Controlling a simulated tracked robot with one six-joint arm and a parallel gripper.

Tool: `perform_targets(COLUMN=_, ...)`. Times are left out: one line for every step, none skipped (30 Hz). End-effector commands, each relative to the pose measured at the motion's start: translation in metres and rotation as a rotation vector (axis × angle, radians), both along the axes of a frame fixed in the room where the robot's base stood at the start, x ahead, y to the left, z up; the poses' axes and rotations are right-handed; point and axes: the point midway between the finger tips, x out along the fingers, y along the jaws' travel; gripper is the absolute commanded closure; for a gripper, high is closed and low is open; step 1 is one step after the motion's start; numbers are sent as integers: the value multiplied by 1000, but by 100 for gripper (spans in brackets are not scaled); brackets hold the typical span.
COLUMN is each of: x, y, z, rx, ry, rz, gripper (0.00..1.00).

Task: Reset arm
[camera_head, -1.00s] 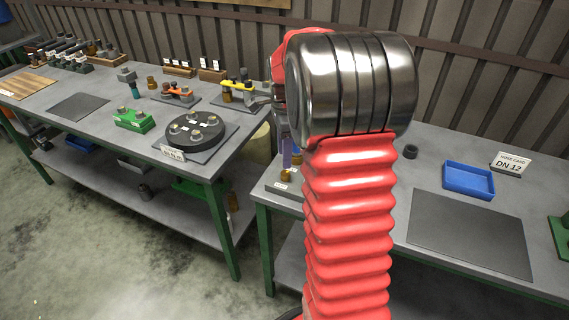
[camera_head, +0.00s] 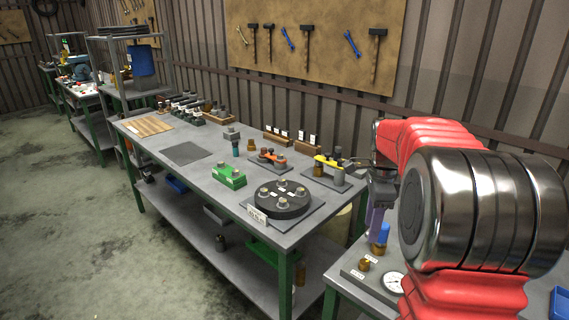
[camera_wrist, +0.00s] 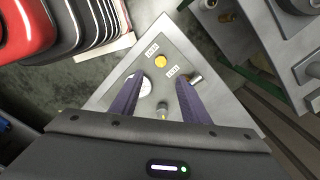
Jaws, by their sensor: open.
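My gripper (camera_wrist: 158,95) shows in the wrist view as two purple fingers held apart, with nothing between their tips. A blue-topped brass fitting (camera_head: 381,238) stands right by the fingers. I cannot tell whether they touch.
The long grey workbench (camera_head: 205,185) at the left holds a black round flange (camera_head: 282,200), a green block (camera_head: 229,177) and several small assemblies. A blue tray (camera_head: 560,302) shows at the right edge. Floor is clear at the left. A tool board (camera_head: 315,45) hangs behind.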

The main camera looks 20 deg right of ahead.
Motion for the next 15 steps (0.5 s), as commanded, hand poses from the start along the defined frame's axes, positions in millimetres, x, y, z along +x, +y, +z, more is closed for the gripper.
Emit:
perform_targets(x=0, y=0, z=0, rx=0, ry=0, rz=2, gripper=58)
perform_targets(x=0, y=0, z=0, rx=0, ry=0, rz=6, gripper=58)
perform_targets(x=0, y=0, z=0, rx=0, ry=0, rz=14, gripper=58)
perform_targets(x=0, y=0, z=0, rx=0, ry=0, rz=24, gripper=58)
perform_targets(x=0, y=0, z=0, rx=0, ry=-1, rz=40, gripper=58)
perform_targets(x=1, y=0, z=0, rx=-1, ry=-4, rz=65, gripper=58)
perform_targets(x=2, y=-1, z=0, rx=-3, ry=-6, rz=89, gripper=58)
perform_targets(x=3, y=-1, z=0, rx=-5, ry=-11, rz=117, gripper=58)
perform_targets(x=4, y=-2, z=-1, rx=-9, ry=-15, rz=160, gripper=58)
perform_targets(x=4, y=-2, z=-3, rx=-9, ry=-15, rz=197, gripper=58)
perform_targets(x=2, y=-1, z=-7, rx=-9, ry=-15, rz=237, gripper=58)
perform_targets(x=0, y=0, z=-13, rx=-6, ry=-10, rz=293, gripper=58)
perform_targets(x=-2, y=1, z=-17, rx=-4, ry=-8, rz=337, gripper=58)
perform_targets(x=-5, y=3, z=-21, rx=-2, ry=-5, rz=380, gripper=58)
perform_targets(x=-10, y=5, z=-24, rx=-2, ry=-5, rz=439, gripper=58)
